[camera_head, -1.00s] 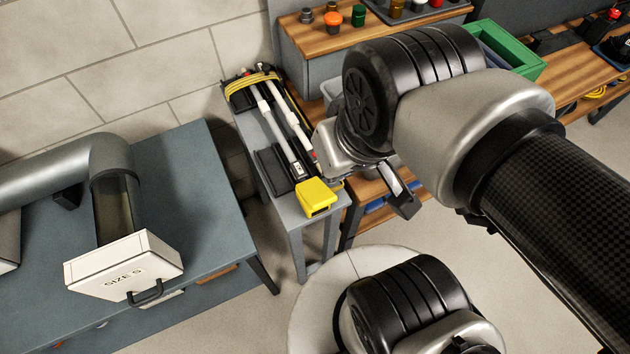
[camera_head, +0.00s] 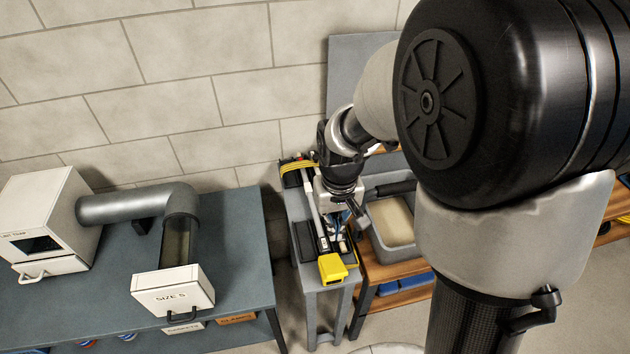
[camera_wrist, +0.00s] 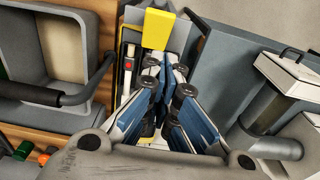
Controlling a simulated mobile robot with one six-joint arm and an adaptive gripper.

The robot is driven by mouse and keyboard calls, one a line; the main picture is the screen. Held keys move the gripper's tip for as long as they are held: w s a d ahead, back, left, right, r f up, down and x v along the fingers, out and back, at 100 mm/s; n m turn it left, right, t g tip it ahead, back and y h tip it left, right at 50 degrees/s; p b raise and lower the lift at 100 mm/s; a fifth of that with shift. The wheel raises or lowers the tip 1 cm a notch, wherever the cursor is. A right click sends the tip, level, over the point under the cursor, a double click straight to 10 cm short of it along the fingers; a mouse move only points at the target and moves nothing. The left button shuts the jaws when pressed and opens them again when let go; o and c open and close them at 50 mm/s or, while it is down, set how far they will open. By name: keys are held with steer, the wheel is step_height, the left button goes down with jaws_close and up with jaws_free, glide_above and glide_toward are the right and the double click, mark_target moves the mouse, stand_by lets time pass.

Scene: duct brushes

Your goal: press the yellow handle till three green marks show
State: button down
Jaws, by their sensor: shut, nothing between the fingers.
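The yellow handle (camera_head: 332,267) is a block at the front end of a narrow grey stand, joined to a long tool with white rods. It also shows at the top of the wrist view (camera_wrist: 157,28). My gripper (camera_head: 357,216) is over the stand, behind the yellow handle and apart from it. In the wrist view my gripper (camera_wrist: 166,68) is shut and empty, pointing down towards the tool. A strip with a red spot (camera_wrist: 129,66) lies beside the fingers. I can make out no green marks. The fingers hide part of the tool.
A grey bin (camera_head: 374,235) stands right of the stand on a wooden bench. A blue-grey table (camera_head: 235,240) with a pipe and a white box labelled SIZE 5 (camera_head: 172,292) is on the left. My arm covers much of the right side.

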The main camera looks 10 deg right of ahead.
steer(key=shift+f, duration=0.2)
steer(key=b, duration=0.3)
glide_above(332, 269)
steer(key=w, duration=0.1)
steer(key=f, duration=1)
steer(key=shift+w+a, duration=0.1)
steer(key=shift+w, duration=0.1)
steer(key=shift+s+f+b, duration=0.3)
steer(key=shift+s+f, duration=0.2)
steer(key=shift+f, duration=0.35)
steer(key=shift+s+f+b, duration=0.25)
steer(key=shift+s+f, duration=0.25)
steer(key=shift+f, duration=0.35)
steer(key=shift+w, duration=0.1)
